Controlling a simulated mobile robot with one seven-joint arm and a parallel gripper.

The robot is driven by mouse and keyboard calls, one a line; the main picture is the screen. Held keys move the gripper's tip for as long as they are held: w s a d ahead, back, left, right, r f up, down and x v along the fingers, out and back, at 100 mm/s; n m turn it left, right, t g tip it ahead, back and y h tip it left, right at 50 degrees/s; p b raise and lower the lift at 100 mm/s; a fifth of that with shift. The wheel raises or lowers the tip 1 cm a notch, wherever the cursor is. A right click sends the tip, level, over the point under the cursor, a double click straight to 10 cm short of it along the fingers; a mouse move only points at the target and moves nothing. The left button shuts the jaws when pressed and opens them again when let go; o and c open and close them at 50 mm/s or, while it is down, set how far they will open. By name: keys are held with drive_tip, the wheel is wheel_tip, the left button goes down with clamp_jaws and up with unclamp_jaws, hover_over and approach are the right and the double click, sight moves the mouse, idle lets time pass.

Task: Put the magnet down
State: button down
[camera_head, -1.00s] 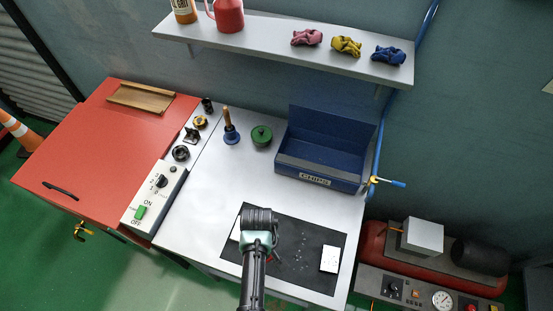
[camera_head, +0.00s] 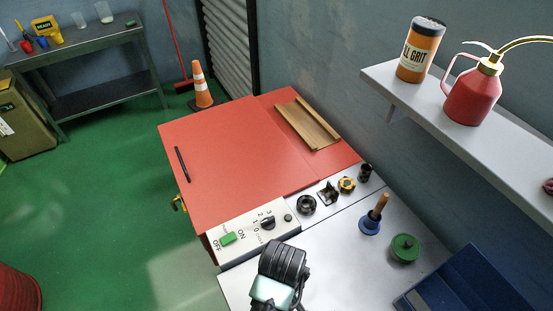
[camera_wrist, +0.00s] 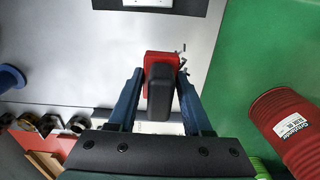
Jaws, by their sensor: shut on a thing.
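The magnet (camera_wrist: 160,88) looks like a red block with a black grip and a few small metal bits clinging at its right side. In the wrist view it sits between the two blue fingers of my gripper (camera_wrist: 160,76), which is shut on it. The magnet is above the pale bench top (camera_wrist: 75,50); its exact height is unclear. In the head view, my wrist (camera_head: 277,275) is at the bottom, over the bench near the control box (camera_head: 250,230); the fingers and magnet are hidden below it.
A red cabinet top (camera_head: 235,160) holds a wooden tray (camera_head: 307,125). Black knobs, a blue-based tool with a wooden handle (camera_head: 371,217), a green lidded item (camera_head: 404,249) and a blue box (camera_head: 465,285) stand on the bench. A dark mat (camera_wrist: 150,4) shows in the wrist view.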

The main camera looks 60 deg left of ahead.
drive_tip(key=shift+a+f, duration=0.1)
drive_tip(key=shift+f, duration=0.25)
wheel_tip(320, 180, down, 5)
drive_tip(key=shift+s+r+p, duration=0.15)
drive_tip(key=shift+p, duration=0.15)
drive_tip(key=shift+f, duration=2.15)
drive_tip(key=shift+f, duration=0.2)
drive_tip(key=shift+c, duration=1.7)
unclamp_jaws()
drive_tip(key=shift+r, duration=0.1)
wheel_tip(320, 180, up, 12)
drive_tip(key=shift+r, duration=0.1)
